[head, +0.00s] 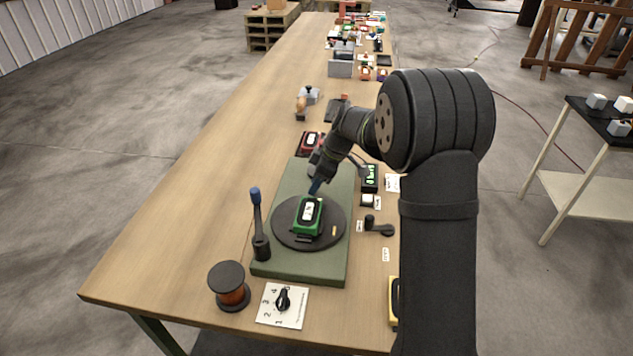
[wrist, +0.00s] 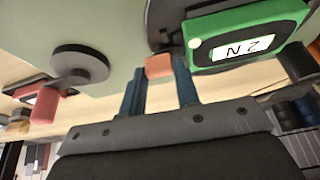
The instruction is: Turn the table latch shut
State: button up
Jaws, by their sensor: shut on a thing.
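My gripper (head: 315,187) reaches down at the far edge of the dark turntable (head: 283,230), its blue fingers shut on a small orange block (wrist: 159,66) by the turntable's edge. The block is hidden in the head view. A green detector (head: 308,217) sits on the turntable; it also shows at upper right in the wrist view (wrist: 245,38). The latch seems to be the grey disc (wrist: 80,62) with an arm and pink grip (wrist: 46,104) on the green base (head: 303,175), left of my fingers in the wrist view and apart from them.
A blue-topped lever (head: 256,215) stands left of the turntable. A copper spool (head: 230,287) and a numbered dial plate (head: 283,305) lie in front. A black crank (head: 377,228) and a green-lit display (head: 370,178) are on the right. The bench's left side is clear.

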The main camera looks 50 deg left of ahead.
jog(key=shift+n, duration=0.3)
jog(key=o, duration=1)
